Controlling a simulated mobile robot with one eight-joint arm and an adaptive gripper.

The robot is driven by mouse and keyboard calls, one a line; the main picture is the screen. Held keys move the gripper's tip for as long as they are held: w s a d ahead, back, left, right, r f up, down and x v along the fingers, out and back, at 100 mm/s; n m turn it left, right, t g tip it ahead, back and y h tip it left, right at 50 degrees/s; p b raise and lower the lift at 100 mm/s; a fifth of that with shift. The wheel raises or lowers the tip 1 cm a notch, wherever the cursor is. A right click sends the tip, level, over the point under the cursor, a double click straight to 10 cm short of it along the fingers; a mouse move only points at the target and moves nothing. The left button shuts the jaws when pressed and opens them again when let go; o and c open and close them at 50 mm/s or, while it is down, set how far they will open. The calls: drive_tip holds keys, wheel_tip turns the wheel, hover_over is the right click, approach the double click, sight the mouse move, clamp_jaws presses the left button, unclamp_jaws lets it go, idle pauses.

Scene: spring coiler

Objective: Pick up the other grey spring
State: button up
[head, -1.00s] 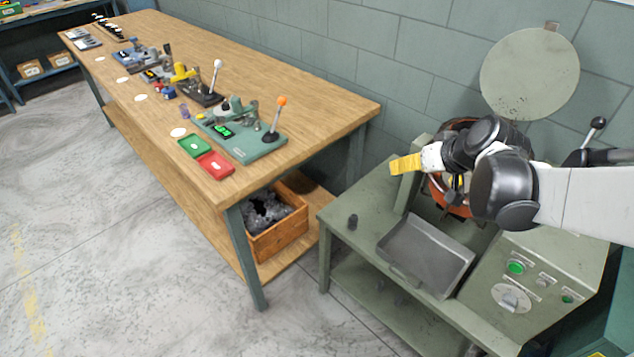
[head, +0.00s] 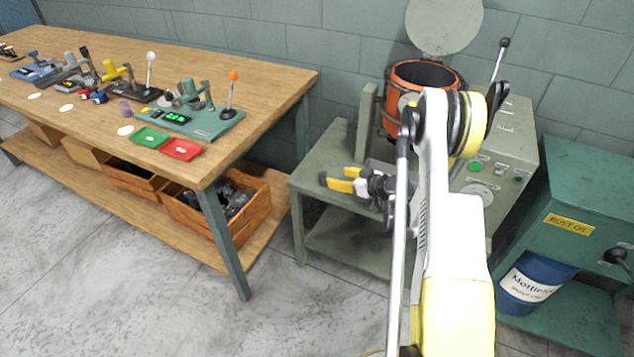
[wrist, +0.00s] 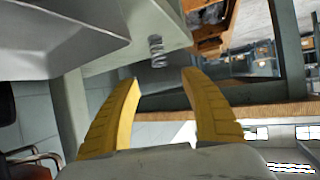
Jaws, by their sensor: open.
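A grey spring (wrist: 156,50) stands on the edge of the green machine stand (wrist: 120,55), seen in the wrist view. In the head view my gripper (head: 337,178) points left over the stand's front left part. A small dark shape (head: 322,177) just off the fingertips there seems to be the same spring, too small to make out well.
The grey metal tray (wrist: 50,35) is close beside the spring in the wrist view. The orange drum (head: 428,75) stands behind my gripper. A wooden bench (head: 245,100) with lever testers, a green tray (head: 150,137) and a red tray (head: 181,149) is at left, with crates (head: 255,200) underneath.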

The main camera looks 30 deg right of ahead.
sight(324, 174)
drive_tip(key=p+x, duration=0.1)
drive_tip(key=x, duration=0.2)
drive_tip(key=shift+w, duration=0.35)
drive_tip(key=b+x, duration=0.1)
drive_tip(key=x, duration=0.1)
drive_tip(key=b+x, duration=0.1)
drive_tip(key=x, duration=0.2)
drive_tip(key=shift+s+f+b, duration=0.15)
drive_tip(key=shift+f+b, duration=0.15)
drive_tip(key=shift+f, duration=0.1)
drive_tip(key=shift+w+a+f, duration=0.1)
drive_tip(key=shift+w+a, duration=0.05)
drive_tip(key=shift+w, duration=0.2)
clamp_jaws()
